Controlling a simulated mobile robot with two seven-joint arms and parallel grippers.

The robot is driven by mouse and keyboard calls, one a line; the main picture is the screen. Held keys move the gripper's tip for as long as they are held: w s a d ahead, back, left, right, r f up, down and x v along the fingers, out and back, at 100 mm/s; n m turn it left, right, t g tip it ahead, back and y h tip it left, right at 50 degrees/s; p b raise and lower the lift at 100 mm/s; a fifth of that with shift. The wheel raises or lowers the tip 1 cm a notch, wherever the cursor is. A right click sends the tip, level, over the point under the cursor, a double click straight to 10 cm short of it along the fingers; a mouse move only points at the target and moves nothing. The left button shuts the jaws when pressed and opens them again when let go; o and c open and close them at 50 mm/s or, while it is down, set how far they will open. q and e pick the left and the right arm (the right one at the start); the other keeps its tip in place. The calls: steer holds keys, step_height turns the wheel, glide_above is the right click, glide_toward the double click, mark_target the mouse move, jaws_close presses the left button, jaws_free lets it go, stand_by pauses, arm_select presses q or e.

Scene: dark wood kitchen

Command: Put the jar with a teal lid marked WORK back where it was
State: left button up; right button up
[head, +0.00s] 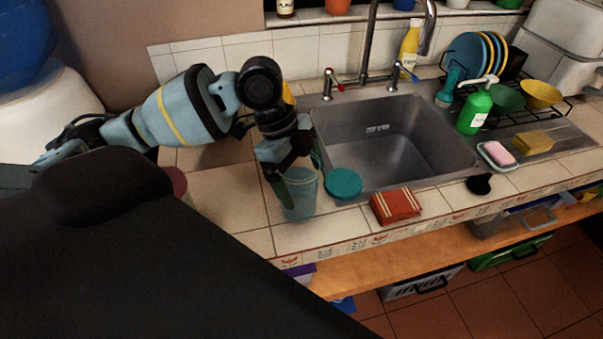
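A clear, bluish jar (300,196) stands upright at the counter's front left, beside the sink. A round teal lid (343,184) lies flat just right of it, apart from the jar. I can read no WORK mark on either. My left gripper (291,181) reaches down at the jar, with a dark finger along the jar's left side. The jar partly hides the fingers, so I cannot tell whether they grip it or only stand around it. My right gripper is not in view.
The steel sink (390,140) is empty, with a faucet (369,45) behind. A folded red cloth (395,206) lies right of the lid near the front edge. A green bottle (476,108), dish rack (515,95) and soap dish (497,157) stand right. Bare tiles lie left of the jar.

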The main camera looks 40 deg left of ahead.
arm_select(q)
steer(key=p+v, duration=0.1)
steer(key=v, duration=1.1)
steer(key=shift+r, duration=0.2)
